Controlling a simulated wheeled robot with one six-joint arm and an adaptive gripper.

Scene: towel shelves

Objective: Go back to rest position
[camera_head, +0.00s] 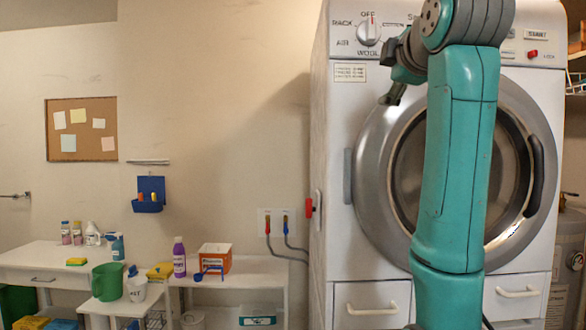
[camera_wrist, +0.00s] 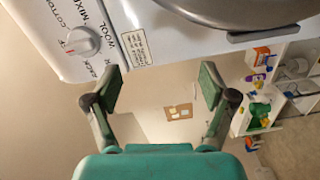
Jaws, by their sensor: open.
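My gripper (camera_head: 393,92) is in front of the upper left of the large white washing machine (camera_head: 338,130), just below its control panel, in the head view. In the wrist view my gripper (camera_wrist: 161,88) shows two green fingers spread wide apart with nothing between them. The machine's panel and knob (camera_wrist: 83,42) lie beyond the fingertips at the upper left there. My teal arm rises in front of the machine's round door (camera_head: 375,165) and hides part of it. I cannot tell how far the fingertips are from the panel.
The door looks closed, with a dark handle (camera_head: 536,175) on its right. A cork board (camera_head: 81,130) hangs on the wall. Hoses (camera_head: 287,240) run beside the machine.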

